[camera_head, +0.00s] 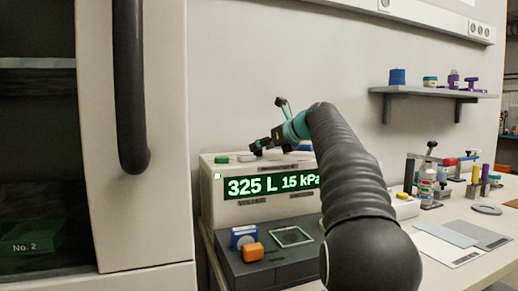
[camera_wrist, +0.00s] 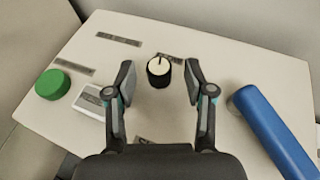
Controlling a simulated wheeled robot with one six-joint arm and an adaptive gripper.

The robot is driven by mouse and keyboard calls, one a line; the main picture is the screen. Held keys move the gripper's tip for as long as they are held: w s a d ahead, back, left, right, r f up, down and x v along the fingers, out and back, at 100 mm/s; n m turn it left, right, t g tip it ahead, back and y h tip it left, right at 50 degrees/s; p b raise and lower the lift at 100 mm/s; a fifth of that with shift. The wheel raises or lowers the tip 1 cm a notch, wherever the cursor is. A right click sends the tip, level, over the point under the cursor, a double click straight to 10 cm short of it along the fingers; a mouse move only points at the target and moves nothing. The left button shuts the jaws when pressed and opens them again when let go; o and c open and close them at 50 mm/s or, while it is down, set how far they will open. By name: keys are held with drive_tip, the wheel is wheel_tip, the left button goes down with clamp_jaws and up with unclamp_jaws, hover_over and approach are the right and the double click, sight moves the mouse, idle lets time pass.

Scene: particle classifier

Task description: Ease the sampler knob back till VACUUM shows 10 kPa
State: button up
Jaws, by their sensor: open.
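The sampler (camera_head: 221,208) is a pale box at the wall; its green display (camera_head: 270,185) reads 325 L and 15 kPa, its right end hidden by my arm. In the wrist view a black knob (camera_wrist: 160,74) with a white top and a dark pointer line stands on the sampler's top panel (camera_wrist: 228,73). My gripper (camera_wrist: 159,77) is open, one finger on each side of the knob, with visible gaps. In the head view my gripper (camera_head: 258,148) is over the sampler's top, and the knob cannot be made out there.
A green button (camera_wrist: 52,84), a white switch (camera_wrist: 91,101) and a blue cylinder (camera_wrist: 273,130) are on the top panel around my gripper. An orange block (camera_head: 253,252) and a blue-and-white item (camera_head: 243,236) stand in front. A shelf (camera_head: 427,91) hangs at right.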

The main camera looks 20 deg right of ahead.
drive_tip(key=v, duration=0.9)
drive_tip(key=shift+s+d+r, duration=0.1)
drive_tip(key=shift+s, duration=0.1)
